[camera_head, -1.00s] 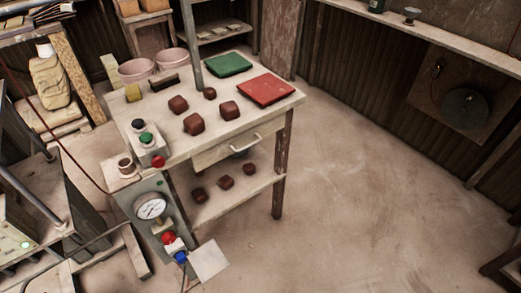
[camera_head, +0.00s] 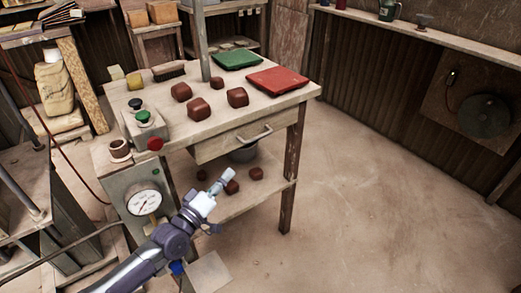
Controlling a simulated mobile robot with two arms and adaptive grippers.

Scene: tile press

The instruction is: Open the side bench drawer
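The side bench (camera_head: 205,133) stands left of centre, with a pale top and dark wooden legs. Its drawer (camera_head: 226,143) sits under the top on the front side and looks shut. My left gripper (camera_head: 228,174) reaches in from the lower left, in front of the lower shelf. It appears below and left of the handle and apart from it. Its fingers look close together, but they are too small to judge. My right gripper is not in view.
Brown clay lumps (camera_head: 238,97), a green tile (camera_head: 236,60) and a red tile (camera_head: 277,80) lie on the bench top. A control box with a gauge (camera_head: 144,200) stands at the bench's left end. The floor (camera_head: 370,200) to the right is clear.

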